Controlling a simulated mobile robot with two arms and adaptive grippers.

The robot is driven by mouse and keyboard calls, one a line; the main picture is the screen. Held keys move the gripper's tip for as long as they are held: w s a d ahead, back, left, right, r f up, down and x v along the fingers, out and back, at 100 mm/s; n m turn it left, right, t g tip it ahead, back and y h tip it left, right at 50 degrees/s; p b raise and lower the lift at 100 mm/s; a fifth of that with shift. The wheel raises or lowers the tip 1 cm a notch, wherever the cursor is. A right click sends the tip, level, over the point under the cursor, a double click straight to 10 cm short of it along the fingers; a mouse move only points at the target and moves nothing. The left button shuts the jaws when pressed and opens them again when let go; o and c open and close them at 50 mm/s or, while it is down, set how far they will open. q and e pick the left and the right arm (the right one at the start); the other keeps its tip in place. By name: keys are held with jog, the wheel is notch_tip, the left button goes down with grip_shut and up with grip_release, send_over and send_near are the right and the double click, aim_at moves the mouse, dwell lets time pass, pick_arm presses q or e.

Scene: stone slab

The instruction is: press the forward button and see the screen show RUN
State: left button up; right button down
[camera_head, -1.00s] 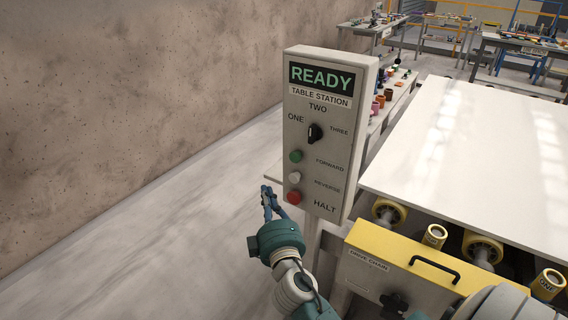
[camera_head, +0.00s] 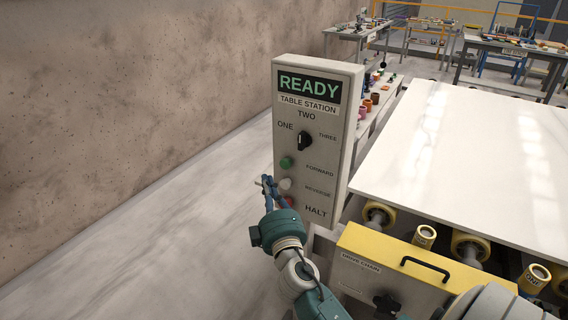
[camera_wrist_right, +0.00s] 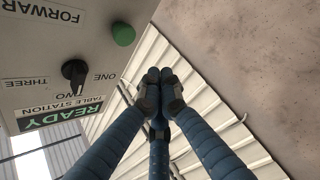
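The control box (camera_head: 345,125) stands upright on a post. Its screen (camera_head: 309,87) shows READY in green on black; it appears upside down in the right wrist view (camera_wrist_right: 62,118). The green forward button (camera_head: 286,162) sits below the selector knob (camera_head: 305,140); it also shows in the right wrist view (camera_wrist_right: 123,35). My right gripper (camera_head: 268,182) is at the box's left edge, just below and left of the green button, and apart from that button. In the right wrist view its blue fingers (camera_wrist_right: 160,80) meet at the tips with nothing between them. My left gripper is out of view.
The white reverse button (camera_head: 285,184) and red halt button (camera_head: 287,202), partly covered by my fingers, sit below. A pale slab (camera_head: 450,160) on yellow rollers and a yellow drive chain cover (camera_head: 400,262) lie to the right. A stone wall stands left, with open floor before it.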

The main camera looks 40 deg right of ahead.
jog(key=shift+w+d, duration=0.35)
jog(key=shift+d, duration=0.45)
jog(key=shift+w+d, duration=0.3)
jog(key=shift+d, duration=0.5)
jog(key=shift+w+d, duration=0.35)
jog(key=shift+d, duration=0.45)
jog(key=shift+d, duration=0.1)
jog(key=shift+w+d, duration=0.15)
jog(key=shift+d, duration=0.15)
jog(key=shift+w+d, duration=0.2)
jog(key=shift+d, duration=0.3)
dwell(0.4)
jog(key=shift+s+a, duration=0.2)
jog(key=shift+a, duration=0.25)
jog(key=shift+s+a, duration=0.2)
jog(key=shift+a, duration=0.25)
jog(key=shift+s+a+b, duration=0.15)
jog(key=shift+s+a, duration=0.15)
jog(key=shift+a, duration=0.45)
jog(key=shift+s+a+b, duration=0.15)
jog(key=shift+s+a, duration=0.2)
jog(key=shift+a, duration=0.45)
jog(key=shift+s+a+b, duration=0.15)
jog(key=shift+s+a, duration=0.15)
jog(key=shift+a, duration=0.45)
